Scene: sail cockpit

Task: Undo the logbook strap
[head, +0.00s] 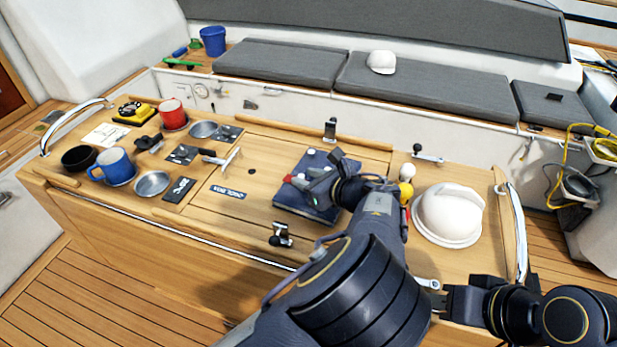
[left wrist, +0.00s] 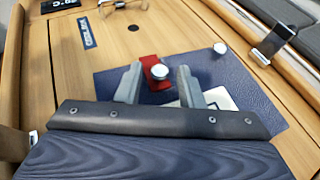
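The dark blue logbook (head: 293,203) lies on the wooden cockpit table; it fills the middle of the left wrist view (left wrist: 120,86). A short red strap (left wrist: 152,62) with a round pale stud (left wrist: 159,72) shows on it, and its red also shows in the head view (head: 288,179). A second pale stud (left wrist: 219,48) sits bare on the cover. My left gripper (left wrist: 159,84) is open over the logbook, with its fingers apart either side of the strap's near end; contact cannot be judged. My right gripper (head: 447,302) is at the table's front right edge, its opening unclear.
A white domed object (head: 447,214) stands right of the logbook. Latches (head: 281,235) stand in front of and behind it. A blue mug (head: 113,167), red mug (head: 172,114) and metal bowls crowd the table's left.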

